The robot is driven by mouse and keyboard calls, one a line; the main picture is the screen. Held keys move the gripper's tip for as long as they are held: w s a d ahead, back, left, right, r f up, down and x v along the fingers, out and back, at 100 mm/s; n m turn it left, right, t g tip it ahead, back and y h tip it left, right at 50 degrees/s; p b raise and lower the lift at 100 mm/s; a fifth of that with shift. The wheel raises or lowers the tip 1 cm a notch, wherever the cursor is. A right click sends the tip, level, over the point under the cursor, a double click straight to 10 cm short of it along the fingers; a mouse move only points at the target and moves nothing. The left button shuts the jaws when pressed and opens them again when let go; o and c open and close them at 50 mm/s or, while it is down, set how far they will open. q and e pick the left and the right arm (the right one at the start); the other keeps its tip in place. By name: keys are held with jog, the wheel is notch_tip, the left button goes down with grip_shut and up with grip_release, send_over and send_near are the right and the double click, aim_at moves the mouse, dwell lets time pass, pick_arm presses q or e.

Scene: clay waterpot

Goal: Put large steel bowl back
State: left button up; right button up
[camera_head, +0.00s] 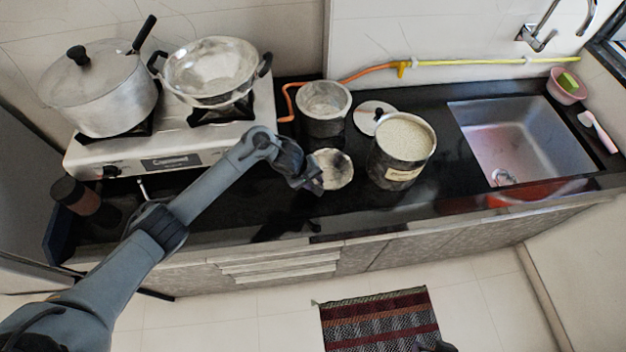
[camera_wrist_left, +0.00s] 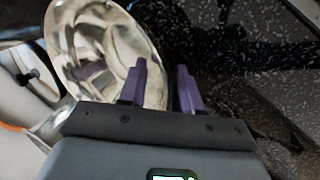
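A shiny steel bowl (camera_head: 335,170) sits on the black counter, in front of the steel pot. It also shows large in the left wrist view (camera_wrist_left: 110,55), with its inside facing the camera. My left gripper (camera_head: 316,184) is at the bowl's left front side. In the left wrist view its two purple fingers (camera_wrist_left: 165,85) stand apart, one over the bowl's inside and one outside the rim. I see a gap between them, with the rim edge in it. A dark tip at the bottom edge of the head view (camera_head: 440,347) may be my right gripper; its fingers do not show.
A steel pot (camera_head: 323,112) stands behind the bowl, and a grain-filled container (camera_head: 400,150) to its right, near a lid (camera_head: 372,112). The stove (camera_head: 190,140) holds a lidded pot (camera_head: 103,88) and a wok (camera_head: 210,72). A sink (camera_head: 520,140) is at right.

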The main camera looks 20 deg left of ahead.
pick_arm(q)
jog(key=shift+r, duration=0.35)
jog(key=p+v, duration=0.5)
jog(key=v, duration=0.6)
jog(key=s+d+f+m+t, duration=0.2)
jog(key=s+d+m+t, duration=0.1)
jog(key=s+d+m, duration=0.4)
jog(key=s+a+r+m+g+y, duration=0.1)
jog(key=s+a+m, duration=0.1)
jog(key=s, duration=0.8)
jog(key=s+a+r+m+g+y, duration=0.1)
jog(key=s+a+m+g, duration=0.1)
jog(key=s, duration=0.9)
jog(key=shift+a+m+y, duration=0.3)
jog(key=shift+a+m, duration=0.3)
jog(key=shift+a, duration=0.55)
jog(key=shift+r, duration=0.1)
